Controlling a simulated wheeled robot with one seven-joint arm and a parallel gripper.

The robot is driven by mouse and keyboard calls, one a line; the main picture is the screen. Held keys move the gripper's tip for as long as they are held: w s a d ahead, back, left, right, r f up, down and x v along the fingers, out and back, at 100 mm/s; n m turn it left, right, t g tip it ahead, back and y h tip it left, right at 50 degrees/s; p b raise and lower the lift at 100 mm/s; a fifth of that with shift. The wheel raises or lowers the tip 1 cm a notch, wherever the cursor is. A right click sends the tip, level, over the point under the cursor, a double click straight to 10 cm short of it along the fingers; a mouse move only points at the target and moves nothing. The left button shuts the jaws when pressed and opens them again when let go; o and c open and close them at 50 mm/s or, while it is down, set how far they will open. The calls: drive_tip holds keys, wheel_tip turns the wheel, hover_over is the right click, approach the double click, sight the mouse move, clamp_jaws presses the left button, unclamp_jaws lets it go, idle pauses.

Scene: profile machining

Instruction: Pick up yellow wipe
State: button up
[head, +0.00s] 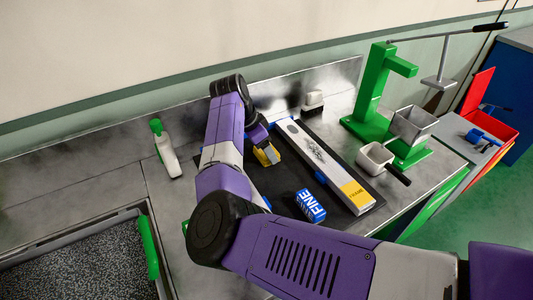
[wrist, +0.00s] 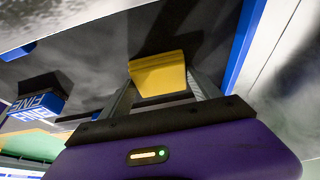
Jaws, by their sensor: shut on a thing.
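The yellow wipe (wrist: 158,75) is a small yellow block between the two grey fingers of my gripper (wrist: 160,92) in the wrist view. The fingers are shut on it. In the head view the yellow wipe (head: 266,155) shows at the end of my purple arm, over the dark mat (head: 279,188) and just left of the long white box. My gripper (head: 262,146) partly hides it there. I cannot tell whether the wipe touches the mat.
A blue "FINE" block (head: 310,205) lies on the mat, near the long white box (head: 318,160). A green press (head: 370,105) and a white dipper (head: 377,158) stand at right. A brush (head: 313,102) is by the back wall.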

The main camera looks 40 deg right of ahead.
wheel_tip(320, 180, up, 20)
drive_tip(key=b, duration=0.2)
idle(0.5)
drive_tip(key=o, duration=0.8)
drive_tip(key=c, duration=0.6)
drive_tip(key=shift+d+r, duration=0.1)
drive_tip(key=shift+c, duration=0.2)
